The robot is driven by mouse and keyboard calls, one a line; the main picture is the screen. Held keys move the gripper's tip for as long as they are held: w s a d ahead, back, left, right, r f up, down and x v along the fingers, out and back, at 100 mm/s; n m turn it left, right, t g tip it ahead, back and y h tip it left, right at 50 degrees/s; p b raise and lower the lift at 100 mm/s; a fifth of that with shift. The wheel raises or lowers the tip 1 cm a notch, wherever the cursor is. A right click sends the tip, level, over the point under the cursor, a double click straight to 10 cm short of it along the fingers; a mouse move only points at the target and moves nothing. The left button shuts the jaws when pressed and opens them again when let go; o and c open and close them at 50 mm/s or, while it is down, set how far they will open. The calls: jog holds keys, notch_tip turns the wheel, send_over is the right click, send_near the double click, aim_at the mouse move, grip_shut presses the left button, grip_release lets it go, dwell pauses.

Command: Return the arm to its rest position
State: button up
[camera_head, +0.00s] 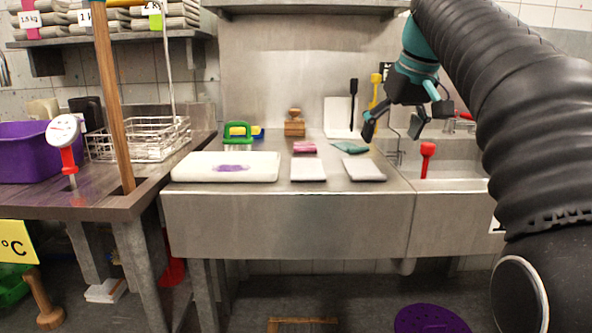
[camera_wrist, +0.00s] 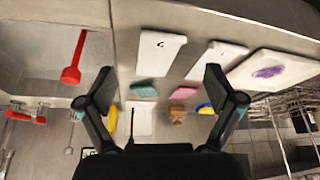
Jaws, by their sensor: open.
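My gripper (camera_head: 393,128) is open and empty, raised above the right end of the steel counter near the sink. My black arm comes in from the upper right. In the wrist view my gripper (camera_wrist: 160,82) has its two fingers spread wide with nothing between them. Beyond them lie two white slabs (camera_wrist: 158,53), a teal cloth (camera_wrist: 143,91) and a pink item (camera_wrist: 184,92). In the head view the teal cloth (camera_head: 350,147) lies a little left of and below the fingertips.
A red-headed tool (camera_head: 427,158) stands at the sink (camera_head: 455,185). A wire rack (camera_head: 150,140) and purple tub (camera_head: 22,155) are left. A shelf (camera_head: 300,5) hangs above.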

jog(key=s+a+f+m+t+h, duration=0.1)
jog(key=s+f+m, duration=0.1)
jog(key=s+f, duration=2.3)
notch_tip(320, 180, down, 4)
jog(key=shift+s+a+r+m, duration=0.1)
jog(key=shift+s+a+m, duration=0.05)
jog(key=shift+a+m, duration=0.25)
